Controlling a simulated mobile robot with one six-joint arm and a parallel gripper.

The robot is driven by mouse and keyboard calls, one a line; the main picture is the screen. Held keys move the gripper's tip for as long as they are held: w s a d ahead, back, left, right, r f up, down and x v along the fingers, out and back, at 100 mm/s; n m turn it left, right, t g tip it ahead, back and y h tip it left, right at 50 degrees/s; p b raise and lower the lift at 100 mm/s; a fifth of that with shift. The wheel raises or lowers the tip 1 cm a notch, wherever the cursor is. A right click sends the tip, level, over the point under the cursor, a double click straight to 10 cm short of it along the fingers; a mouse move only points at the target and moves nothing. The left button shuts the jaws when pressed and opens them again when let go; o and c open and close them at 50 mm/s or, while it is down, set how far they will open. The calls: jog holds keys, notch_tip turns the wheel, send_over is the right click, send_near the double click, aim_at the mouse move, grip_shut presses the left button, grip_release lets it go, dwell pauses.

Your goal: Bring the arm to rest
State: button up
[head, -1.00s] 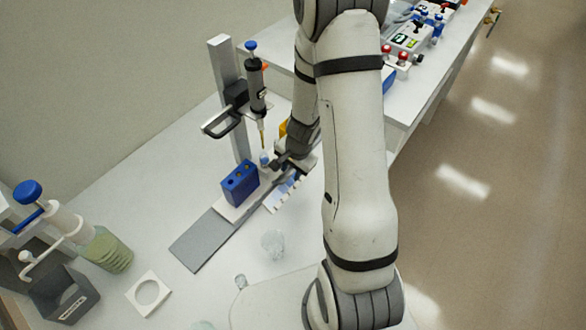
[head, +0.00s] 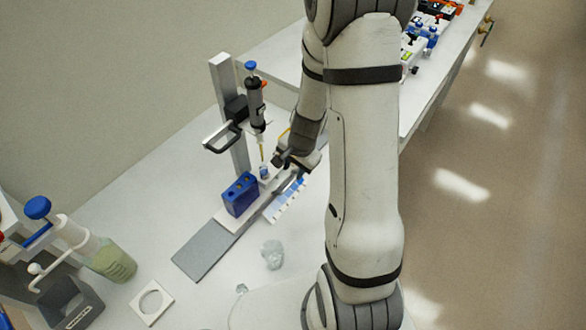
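My gripper (head: 279,164) is small in the picture, beside the foot of a grey stand (head: 229,115). It is close to a small blue-and-white vial (head: 264,171) under the tip of a pipette (head: 257,105). I cannot tell whether it touches the vial. The fingers are too small and partly hidden by the wrist to show whether they are open or shut.
A blue block with holes (head: 240,195) and a white-and-blue strip (head: 285,203) lie close below my gripper. Another bench with devices (head: 421,38) is behind.

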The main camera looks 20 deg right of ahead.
dwell(0.4)
jog(key=s+a+r+n, duration=0.2)
jog(key=r+n, duration=0.1)
jog(key=r, duration=0.5)
jog(key=s+a+r+n, duration=0.2)
jog(key=s+r+n, duration=0.1)
jog(key=r, duration=0.4)
jog(key=s+r+n+t+h, duration=0.1)
jog(key=s+r+n, duration=0.4)
jog(key=s+r, duration=0.4)
jog(key=shift+s+d+r+t, duration=0.3)
jog(key=shift+s+r, duration=0.1)
jog(key=shift+s, duration=0.5)
